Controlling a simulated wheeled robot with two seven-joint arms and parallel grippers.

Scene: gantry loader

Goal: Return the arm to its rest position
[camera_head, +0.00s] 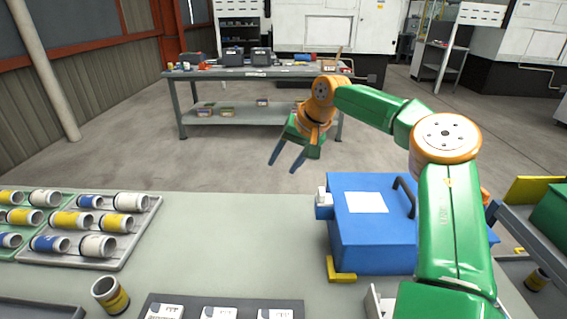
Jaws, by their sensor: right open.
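My right arm, green and orange, comes in from the lower right and bends to the left above the bench. My right gripper (287,158) hangs past the far edge of the bench. Its two dark fingers are apart and nothing is between them. It is left of and beyond the blue box (372,240), and does not touch it. My left gripper does not show in this view.
On the grey-green bench (225,235) stand trays (120,258) of banded cylinders at left. One cylinder (110,296) stands alone in front. A dark panel with white cards (220,309) lies at the near edge. A workbench (215,73) stands behind. The bench middle is clear.

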